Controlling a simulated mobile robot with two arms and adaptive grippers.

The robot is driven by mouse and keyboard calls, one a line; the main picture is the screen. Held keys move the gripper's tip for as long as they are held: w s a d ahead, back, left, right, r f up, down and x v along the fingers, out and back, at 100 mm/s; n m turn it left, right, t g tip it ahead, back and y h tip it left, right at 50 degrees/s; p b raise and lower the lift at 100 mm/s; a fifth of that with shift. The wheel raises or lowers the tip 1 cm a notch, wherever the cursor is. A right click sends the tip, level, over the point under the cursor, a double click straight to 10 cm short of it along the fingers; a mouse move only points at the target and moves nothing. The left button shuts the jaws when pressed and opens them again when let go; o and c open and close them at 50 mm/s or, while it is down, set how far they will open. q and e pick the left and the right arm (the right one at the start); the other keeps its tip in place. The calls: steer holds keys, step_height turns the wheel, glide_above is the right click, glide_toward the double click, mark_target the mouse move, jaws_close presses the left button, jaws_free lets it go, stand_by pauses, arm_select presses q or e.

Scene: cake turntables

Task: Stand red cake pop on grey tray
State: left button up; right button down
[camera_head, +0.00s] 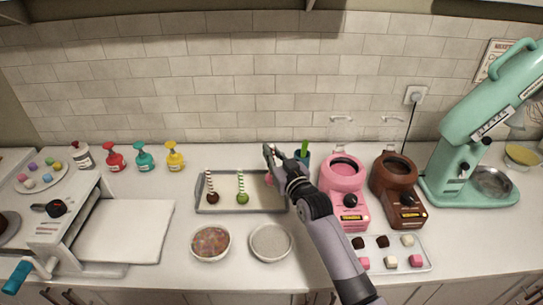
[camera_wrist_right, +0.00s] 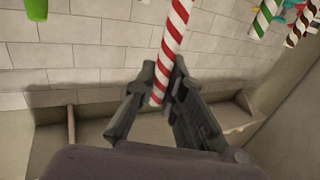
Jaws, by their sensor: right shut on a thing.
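The grey tray (camera_head: 240,211) lies on the counter, left of the pink melter. A brown cake pop (camera_head: 213,197) and a green cake pop (camera_head: 242,198) stand on it, striped sticks up. My right gripper (camera_head: 274,158) is over the tray's right end, shut on the red cake pop (camera_head: 268,179). In the right wrist view its red-and-white stick (camera_wrist_right: 172,45) runs between the fingers (camera_wrist_right: 160,88). The red ball shows small and partly hidden by my gripper in the head view; I cannot tell whether it touches the tray. My left gripper is not in view.
A pink melter (camera_head: 343,175) and a brown melter (camera_head: 397,182) stand right of my arm. Two bowls, one with sprinkles (camera_head: 210,243) and one pale (camera_head: 270,242), sit in front of the tray. A tray of candy cubes (camera_head: 395,240) is at front right.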

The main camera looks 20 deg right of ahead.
step_height(320, 180, down, 3)
steer(key=shift+s+r+b, duration=0.15)
steer(key=shift+b, duration=0.95)
step_height(320, 180, down, 3)
steer(key=b, duration=0.3)
steer(key=shift+f, duration=0.65)
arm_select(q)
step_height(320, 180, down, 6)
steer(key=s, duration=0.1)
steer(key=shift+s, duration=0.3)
arm_select(e)
steer(key=shift+f, duration=0.1)
arm_select(q)
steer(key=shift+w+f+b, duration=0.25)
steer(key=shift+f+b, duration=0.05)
steer(key=shift+b, duration=0.2)
arm_select(e)
steer(key=shift+f, duration=0.45)
steer(key=c, duration=1.6)
jaws_free()
